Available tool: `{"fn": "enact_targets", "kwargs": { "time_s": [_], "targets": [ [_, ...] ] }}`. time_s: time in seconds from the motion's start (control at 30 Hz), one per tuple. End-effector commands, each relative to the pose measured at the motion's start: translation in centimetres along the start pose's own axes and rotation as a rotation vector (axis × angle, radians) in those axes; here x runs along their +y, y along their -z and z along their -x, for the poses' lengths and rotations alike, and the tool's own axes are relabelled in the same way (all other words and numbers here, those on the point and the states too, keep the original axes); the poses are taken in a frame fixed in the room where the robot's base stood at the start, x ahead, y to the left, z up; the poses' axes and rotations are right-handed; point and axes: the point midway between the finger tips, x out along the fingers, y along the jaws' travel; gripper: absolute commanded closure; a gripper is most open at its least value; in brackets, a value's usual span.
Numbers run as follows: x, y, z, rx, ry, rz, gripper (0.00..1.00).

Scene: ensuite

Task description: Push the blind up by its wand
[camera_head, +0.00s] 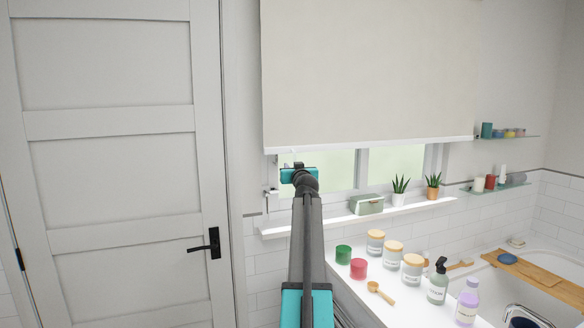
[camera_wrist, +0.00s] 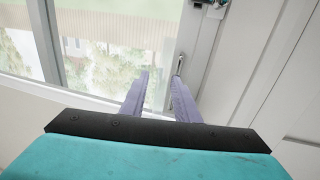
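The blind (camera_head: 365,70) is a cream roller blind, lowered over the upper part of the window, with a white bottom bar (camera_head: 370,145). My gripper (camera_head: 300,172) is just below the bar's left end in the head view, which hides its fingertips. In the wrist view, which looks upside down, my gripper (camera_wrist: 159,80) has two lavender fingers with a gap between them. A thin grey piece (camera_wrist: 179,64), perhaps the wand, shows by the right fingertip. I cannot tell whether they touch. No wand shows clearly in the head view.
A closed white door (camera_head: 110,150) stands at left. The window sill (camera_head: 335,217) holds a green box (camera_head: 366,204) and two potted plants. Below it, a white ledge carries jars, bottles and a wooden scoop (camera_head: 381,292). Wall shelves and a bath are at right.

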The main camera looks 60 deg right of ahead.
Motion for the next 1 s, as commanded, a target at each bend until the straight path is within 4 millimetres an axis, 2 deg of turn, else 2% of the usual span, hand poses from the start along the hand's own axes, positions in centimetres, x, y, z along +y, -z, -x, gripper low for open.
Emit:
{"fn": "enact_targets", "kwargs": {
  "time_s": [0.43, 0.6, 0.87, 1.0],
  "targets": [
    [0.0, 0.0, -0.5, 0.000, -0.001, 0.000, 0.72],
    [0.0, 0.0, -0.5, 0.000, -0.001, 0.000, 1.00],
    [0.0, 0.0, -0.5, 0.000, 0.000, 0.000, 1.00],
    [0.0, 1.0, -0.6, 0.001, 0.001, 0.001, 1.00]
  ]
}}
